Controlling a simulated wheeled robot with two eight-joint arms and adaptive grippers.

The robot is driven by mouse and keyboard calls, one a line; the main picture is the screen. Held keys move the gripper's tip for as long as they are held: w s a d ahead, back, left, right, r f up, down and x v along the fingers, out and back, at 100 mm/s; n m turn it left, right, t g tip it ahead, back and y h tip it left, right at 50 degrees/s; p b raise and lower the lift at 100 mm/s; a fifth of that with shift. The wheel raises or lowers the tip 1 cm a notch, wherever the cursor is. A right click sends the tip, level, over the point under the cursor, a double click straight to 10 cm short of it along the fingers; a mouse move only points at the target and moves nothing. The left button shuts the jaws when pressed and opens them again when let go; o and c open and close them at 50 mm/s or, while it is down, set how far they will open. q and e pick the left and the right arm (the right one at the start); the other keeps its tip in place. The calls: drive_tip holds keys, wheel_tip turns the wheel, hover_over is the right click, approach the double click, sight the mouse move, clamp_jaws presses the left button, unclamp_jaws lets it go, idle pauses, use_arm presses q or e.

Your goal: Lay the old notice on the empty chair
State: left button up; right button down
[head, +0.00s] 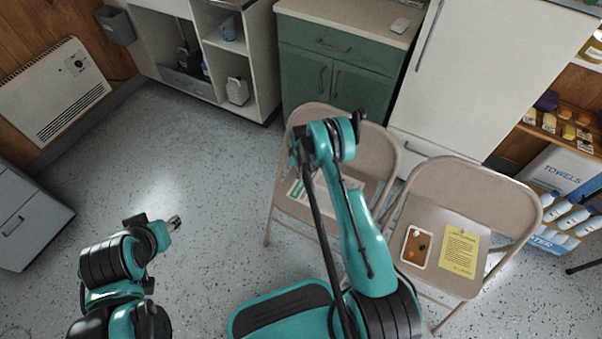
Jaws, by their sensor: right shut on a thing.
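A pale printed sheet with green parts (297,192), which I take to be the old notice, shows over the seat of the left beige folding chair (384,141). My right arm hides part of it. My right gripper (304,168) is above this seat, mostly hidden by its own wrist, and is shut on the sheet. I cannot tell whether the sheet touches the seat. Nothing else shows on this seat. My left gripper (177,222) is over the open floor at left, away from the chairs; its finger gap is too small to judge.
The right folding chair (423,219) bears a small brown-faced tray or board (416,247) and a yellow printed sheet (460,250). A green cabinet (340,68) and a white fridge (462,70) stand behind the chairs. Shelves stand at right. The floor at left is clear.

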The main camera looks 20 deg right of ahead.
drive_tip(key=shift+f, duration=0.45)
drive_tip(key=c, duration=1.5)
unclamp_jaws()
drive_tip(key=shift+o, duration=0.2)
drive_tip(key=shift+r, duration=0.1)
wheel_tip(320, 180, up, 12)
